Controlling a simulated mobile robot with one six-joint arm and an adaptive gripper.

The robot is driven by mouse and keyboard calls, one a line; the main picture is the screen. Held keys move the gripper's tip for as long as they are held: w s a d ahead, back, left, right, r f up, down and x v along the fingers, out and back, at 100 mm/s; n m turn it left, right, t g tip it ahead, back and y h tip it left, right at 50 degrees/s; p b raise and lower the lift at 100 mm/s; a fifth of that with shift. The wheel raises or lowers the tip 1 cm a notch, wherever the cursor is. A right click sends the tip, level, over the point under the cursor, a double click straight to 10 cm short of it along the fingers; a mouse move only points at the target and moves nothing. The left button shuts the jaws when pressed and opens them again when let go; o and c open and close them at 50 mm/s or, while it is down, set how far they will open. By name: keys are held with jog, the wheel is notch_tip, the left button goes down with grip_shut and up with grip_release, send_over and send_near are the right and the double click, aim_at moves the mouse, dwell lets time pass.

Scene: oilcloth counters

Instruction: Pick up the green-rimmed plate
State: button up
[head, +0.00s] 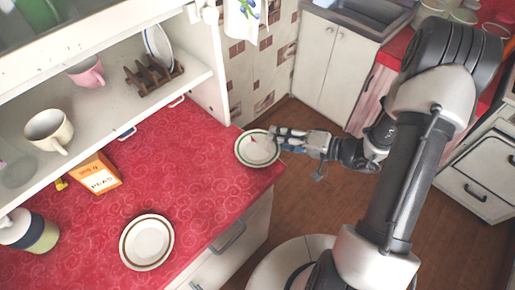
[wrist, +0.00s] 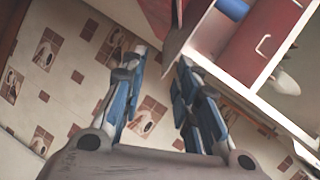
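The green-rimmed plate (head: 257,150) is white with a dark green band and lies at the right corner of the red counter in the head view. My gripper (head: 274,134) is at the plate's upper right edge, its fingertips overlapping the rim in the picture; I cannot tell whether they touch it. In the wrist view my gripper (wrist: 162,58) has its two blue-padded fingers apart, with patterned wall tiles showing in the gap. I cannot make out the plate in the wrist view.
A brown-rimmed plate (head: 147,243) lies at the counter's front. An orange box (head: 97,173) and a jar (head: 28,231) stand left. The shelf above holds a cream mug (head: 48,130), a pink cup (head: 87,72) and a wooden rack (head: 153,75) with a plate.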

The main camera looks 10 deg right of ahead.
grip_shut()
jog(key=shift+r, duration=0.1)
dwell(0.5)
notch_tip(320, 180, up, 20)
jog(key=p, duration=0.5)
dwell(0.5)
notch_tip(320, 180, down, 11)
jog(key=w+a, duration=0.1)
jog(key=w, duration=0.1)
jog(key=shift+a, duration=0.2)
